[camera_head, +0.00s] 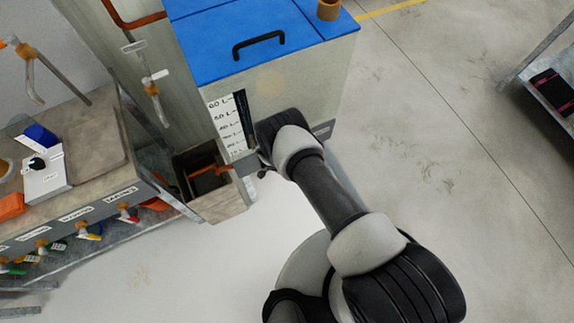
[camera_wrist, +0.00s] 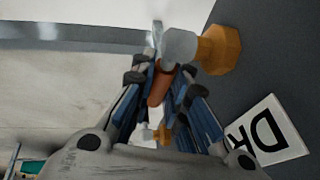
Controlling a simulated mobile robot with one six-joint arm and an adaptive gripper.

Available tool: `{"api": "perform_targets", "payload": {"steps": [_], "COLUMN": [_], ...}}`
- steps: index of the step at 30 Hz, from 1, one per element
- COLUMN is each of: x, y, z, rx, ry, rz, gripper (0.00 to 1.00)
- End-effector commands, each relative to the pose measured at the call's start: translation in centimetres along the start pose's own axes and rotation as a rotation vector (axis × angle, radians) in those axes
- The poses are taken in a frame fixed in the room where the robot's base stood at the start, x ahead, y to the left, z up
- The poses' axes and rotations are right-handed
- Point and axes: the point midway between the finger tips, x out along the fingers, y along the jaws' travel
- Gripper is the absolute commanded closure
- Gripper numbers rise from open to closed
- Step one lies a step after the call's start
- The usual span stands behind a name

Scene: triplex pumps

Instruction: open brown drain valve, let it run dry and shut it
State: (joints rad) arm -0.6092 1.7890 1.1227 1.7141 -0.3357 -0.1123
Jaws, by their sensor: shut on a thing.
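The drain valve shows in the wrist view as a grey body (camera_wrist: 180,46) on a brass-coloured fitting (camera_wrist: 219,50), with a brown lever (camera_wrist: 158,86). My gripper (camera_wrist: 162,76) is shut on the brown lever, one finger on each side. A white label (camera_wrist: 268,132) beside the valve reads "DR", the rest cut off by a finger. In the head view the blue-lidded tank (camera_head: 290,95) has a litre scale (camera_head: 227,122) on its side. My wrist is low against the tank's lower corner and hides the valve there. No flowing liquid can be made out.
A bench (camera_head: 92,192) with several coloured, labelled valves is at the left. A shelf cart (camera_head: 545,70) is at the right edge. The floor (camera_head: 440,150) between is clear.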

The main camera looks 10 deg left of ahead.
Motion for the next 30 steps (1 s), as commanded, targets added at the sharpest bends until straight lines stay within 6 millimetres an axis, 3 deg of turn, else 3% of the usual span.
{"api": "perform_targets", "payload": {"steps": [17,18,21,30], "x": [-0.07,-0.07,-0.07,-0.13], "y": [0.14,0.14,0.13,0.03], "z": [0.03,0.03,0.03,-0.02], "rx": [-0.006,-0.006,-0.006,-0.006], "ry": [0.03,0.029,0.029,0.03], "rz": [-0.003,-0.003,-0.004,-0.005], "gripper": [1.0,0.84,0.78,0.76]}}
